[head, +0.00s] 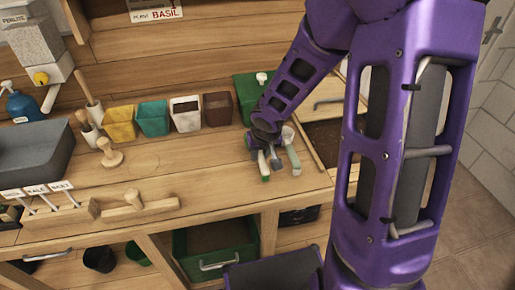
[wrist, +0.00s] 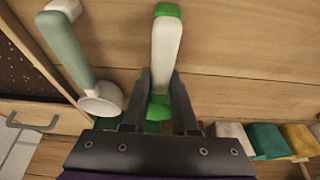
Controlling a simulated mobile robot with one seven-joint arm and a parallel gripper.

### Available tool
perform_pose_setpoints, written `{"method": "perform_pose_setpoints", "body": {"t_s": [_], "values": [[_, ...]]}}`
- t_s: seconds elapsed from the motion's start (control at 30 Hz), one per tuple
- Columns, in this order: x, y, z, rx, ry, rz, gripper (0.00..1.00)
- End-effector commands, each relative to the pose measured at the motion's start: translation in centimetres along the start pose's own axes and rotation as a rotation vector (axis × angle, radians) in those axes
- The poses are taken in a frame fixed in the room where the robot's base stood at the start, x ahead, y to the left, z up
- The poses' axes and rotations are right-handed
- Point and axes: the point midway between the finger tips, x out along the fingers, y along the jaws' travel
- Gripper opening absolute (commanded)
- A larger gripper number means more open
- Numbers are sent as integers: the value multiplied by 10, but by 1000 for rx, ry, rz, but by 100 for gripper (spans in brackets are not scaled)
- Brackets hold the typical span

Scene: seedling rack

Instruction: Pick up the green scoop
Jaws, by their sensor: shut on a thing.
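A scoop with a white handle, green end cap and green bowl, the green scoop (wrist: 166,42), lies between my gripper's fingers in the wrist view. My gripper (wrist: 161,82) is shut on it near where the handle meets the bowl. The bowl is partly hidden by the fingers. In the head view my gripper (head: 268,155) is low at the bench top and the scoop's green end (head: 265,178) shows below it. A second scoop, with a pale green handle and white bowl (wrist: 68,52), lies beside it, apart from the fingers; its handle also shows in the head view (head: 293,160).
A row of pots, yellow (head: 120,124), teal (head: 153,118), white (head: 186,114) and brown (head: 218,109), stands at the back. A wooden-edged soil bin (head: 322,140) is to the right. A wooden dibber (head: 110,153) stands left.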

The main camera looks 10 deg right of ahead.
Motion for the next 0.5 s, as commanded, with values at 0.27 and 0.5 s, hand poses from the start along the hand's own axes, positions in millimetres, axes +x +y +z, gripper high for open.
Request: {"method": "perform_pose_setpoints", "body": {"t_s": [0.27, 0.5], "values": [[-11, 0, -5, 2, 2, 0, 0], [-54, 1, -23, 3, 3, 1, 0]]}}
